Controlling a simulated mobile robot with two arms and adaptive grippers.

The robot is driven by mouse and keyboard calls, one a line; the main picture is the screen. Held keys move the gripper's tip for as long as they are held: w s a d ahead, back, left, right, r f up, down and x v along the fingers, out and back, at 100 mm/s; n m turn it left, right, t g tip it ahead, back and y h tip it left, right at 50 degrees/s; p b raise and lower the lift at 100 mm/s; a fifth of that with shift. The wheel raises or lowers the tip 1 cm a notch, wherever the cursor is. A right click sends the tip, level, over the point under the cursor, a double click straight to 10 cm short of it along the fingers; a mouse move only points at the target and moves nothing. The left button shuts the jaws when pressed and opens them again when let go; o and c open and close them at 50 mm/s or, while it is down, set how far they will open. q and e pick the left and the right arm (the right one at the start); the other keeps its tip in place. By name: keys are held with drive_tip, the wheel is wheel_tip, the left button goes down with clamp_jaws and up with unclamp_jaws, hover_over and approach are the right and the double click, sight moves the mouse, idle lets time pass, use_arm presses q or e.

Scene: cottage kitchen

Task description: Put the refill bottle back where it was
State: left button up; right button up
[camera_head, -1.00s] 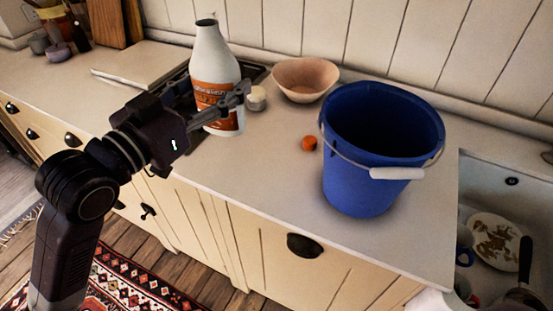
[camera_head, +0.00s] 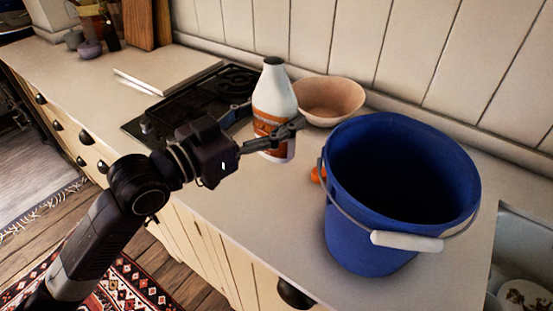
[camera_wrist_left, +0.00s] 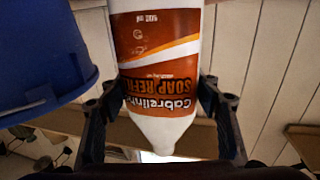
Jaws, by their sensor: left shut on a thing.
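The refill bottle (camera_head: 275,98) is white with an orange and brown label and a dark top. It is upright over the counter, just right of the hob and in front of the bowl. My left gripper (camera_head: 272,127) is shut on its lower part. I cannot tell whether its base touches the counter. In the left wrist view the bottle (camera_wrist_left: 160,70) appears upside down between the two fingers, its label reading "Soap Refill". My right gripper is not in view.
A blue bucket (camera_head: 355,230) stands close on the right, with a small orange object (camera_head: 317,174) partly hidden behind it. A pinkish bowl (camera_head: 335,95) is at the back. The black hob (camera_head: 190,105) lies left. The counter (camera_head: 265,205) in front is clear.

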use_arm(q)
wheel_tip(320, 180, down, 6)
drive_tip(key=shift+d+r, duration=0.1)
drive_tip(key=shift+r, duration=0.1)
drive_tip(key=shift+f, duration=0.55)
wheel_tip(320, 180, down, 4)
drive_tip(key=shift+f+b, duration=0.1)
drive_tip(key=shift+b, duration=0.3)
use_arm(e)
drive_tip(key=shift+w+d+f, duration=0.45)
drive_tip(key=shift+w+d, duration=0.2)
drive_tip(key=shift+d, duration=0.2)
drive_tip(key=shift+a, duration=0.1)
use_arm(q)
drive_tip(key=shift+f, duration=0.15)
drive_tip(key=o, duration=1.4)
drive_tip(key=shift+o, duration=0.2)
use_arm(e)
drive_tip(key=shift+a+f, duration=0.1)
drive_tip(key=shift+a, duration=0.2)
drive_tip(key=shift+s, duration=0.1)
